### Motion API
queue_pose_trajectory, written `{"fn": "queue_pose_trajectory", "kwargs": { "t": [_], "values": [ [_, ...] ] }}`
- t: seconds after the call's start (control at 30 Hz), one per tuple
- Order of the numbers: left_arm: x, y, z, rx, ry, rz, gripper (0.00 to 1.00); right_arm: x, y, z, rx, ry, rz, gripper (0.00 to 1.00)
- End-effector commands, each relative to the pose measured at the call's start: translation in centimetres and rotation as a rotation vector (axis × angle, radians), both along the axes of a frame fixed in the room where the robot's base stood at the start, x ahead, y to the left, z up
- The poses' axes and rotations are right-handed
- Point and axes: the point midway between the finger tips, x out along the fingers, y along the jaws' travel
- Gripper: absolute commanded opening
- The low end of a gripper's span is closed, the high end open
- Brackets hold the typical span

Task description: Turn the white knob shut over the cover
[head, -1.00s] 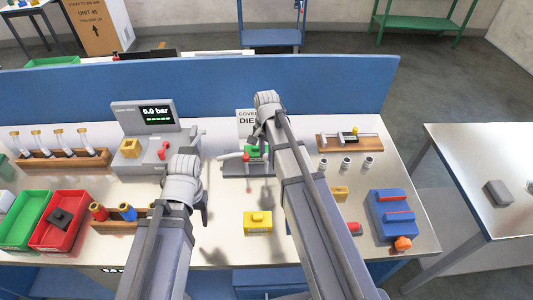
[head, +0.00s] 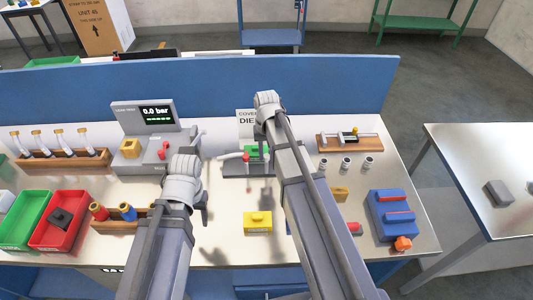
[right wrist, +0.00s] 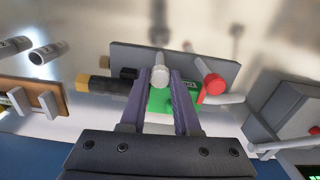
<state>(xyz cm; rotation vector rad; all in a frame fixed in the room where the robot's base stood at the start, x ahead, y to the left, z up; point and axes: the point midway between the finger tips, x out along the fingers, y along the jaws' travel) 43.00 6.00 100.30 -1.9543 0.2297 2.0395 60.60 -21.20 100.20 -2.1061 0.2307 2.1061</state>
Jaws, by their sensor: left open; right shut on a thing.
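The white knob (right wrist: 160,76) stands between the fingertips of my right gripper (right wrist: 160,80) in the right wrist view, and the jaws are shut on it. The green cover (right wrist: 161,101) lies beside the knob on a grey base plate (right wrist: 205,67). In the head view the green cover (head: 251,151) shows next to my right gripper (head: 262,142), whose wrist and arm hide the knob. My left gripper (head: 203,204) is open and empty above the bench, left of the yellow block.
A red knob (right wrist: 214,84) with a pale lever is close to my right fingers. A grey gauge unit (head: 145,140) reads 0.0 bar. A yellow block (head: 257,222) lies in front of the fixture. Red (head: 38,235) and green bins stand at left.

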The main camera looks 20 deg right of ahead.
Motion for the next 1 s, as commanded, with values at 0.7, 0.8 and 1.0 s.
{"fn": "queue_pose_trajectory", "kwargs": {
  "t": [0.7, 0.8, 1.0],
  "values": [
    [0.0, 0.0, -0.01, 0.0, 0.0, 0.0, 0.54, -0.02, 0.04, -0.01, 0.0, 0.0, 0.568, 0.0],
    [0.0, 0.0, -0.01, 0.0, 0.0, 0.0, 0.54, -0.03, 0.04, -0.01, 0.0, 0.0, 0.609, 0.0],
    [0.0, 0.0, -0.01, 0.0, 0.0, 0.0, 0.54, -0.03, 0.04, -0.01, 0.0, 0.0, 0.66, 0.0]
  ]
}}
